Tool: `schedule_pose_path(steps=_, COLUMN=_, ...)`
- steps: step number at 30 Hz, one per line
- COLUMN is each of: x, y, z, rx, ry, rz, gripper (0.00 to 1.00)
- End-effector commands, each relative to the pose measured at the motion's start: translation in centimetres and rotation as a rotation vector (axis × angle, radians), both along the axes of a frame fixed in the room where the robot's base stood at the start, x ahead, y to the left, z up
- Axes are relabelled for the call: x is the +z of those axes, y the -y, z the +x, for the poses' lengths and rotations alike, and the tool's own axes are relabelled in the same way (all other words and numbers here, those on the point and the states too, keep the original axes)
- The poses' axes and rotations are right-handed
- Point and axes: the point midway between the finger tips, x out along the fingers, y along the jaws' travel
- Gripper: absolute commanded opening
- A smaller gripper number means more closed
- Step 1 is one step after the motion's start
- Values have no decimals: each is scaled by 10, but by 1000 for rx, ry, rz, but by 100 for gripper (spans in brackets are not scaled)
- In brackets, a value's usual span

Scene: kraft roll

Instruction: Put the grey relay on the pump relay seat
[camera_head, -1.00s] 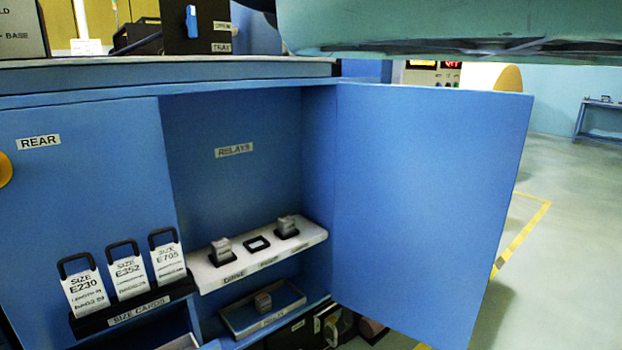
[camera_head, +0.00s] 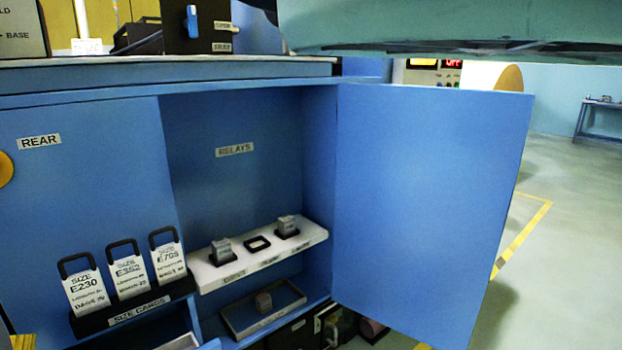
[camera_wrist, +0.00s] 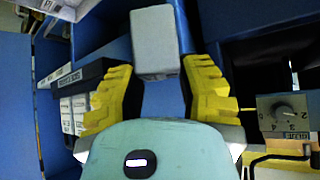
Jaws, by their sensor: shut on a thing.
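In the wrist view my gripper (camera_wrist: 158,66) has its yellow fingers on either side of a plain grey block, the grey relay (camera_wrist: 155,40), and is shut on it. In the head view a white shelf (camera_head: 216,281) in the open blue cabinet carries a row of three seats. The middle seat (camera_head: 258,243) is an empty black frame. A grey relay (camera_head: 222,249) stands in the left seat and another relay (camera_head: 287,225) in the right one. The seat labels are too blurred to read surely.
The open cabinet door (camera_head: 430,200) stands to the right. Size cards (camera_head: 128,278) stand in a black holder at the left. A dial box (camera_wrist: 284,114) is at the right in the wrist view.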

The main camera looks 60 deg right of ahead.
Motion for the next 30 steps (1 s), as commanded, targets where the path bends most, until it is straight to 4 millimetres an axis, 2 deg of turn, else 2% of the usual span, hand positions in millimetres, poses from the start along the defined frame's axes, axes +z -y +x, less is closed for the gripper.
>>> schedule_pose_path(steps=1, x=6, y=6, z=-1, rx=37, ry=3, rz=-2, gripper=0)
schedule_pose_path(steps=3, x=13, y=7, z=-3, rx=110, ry=2, rz=-3, gripper=0)
schedule_pose_path(steps=9, x=31, y=1, z=-12, rx=338, ry=2, rz=-2, gripper=0)
schedule_pose_path(steps=14, x=40, y=-11, z=-24, rx=524, ry=4, rz=-1, gripper=0)
schedule_pose_path(steps=21, x=44, y=-33, z=-48, rx=777, ry=1, rz=2, gripper=0)
schedule_pose_path(steps=22, x=58, y=-34, z=-46, rx=775, ry=2, rz=0, gripper=0)
schedule_pose_path(steps=30, x=112, y=-34, z=-45, rx=769, ry=1, rz=1, gripper=0)
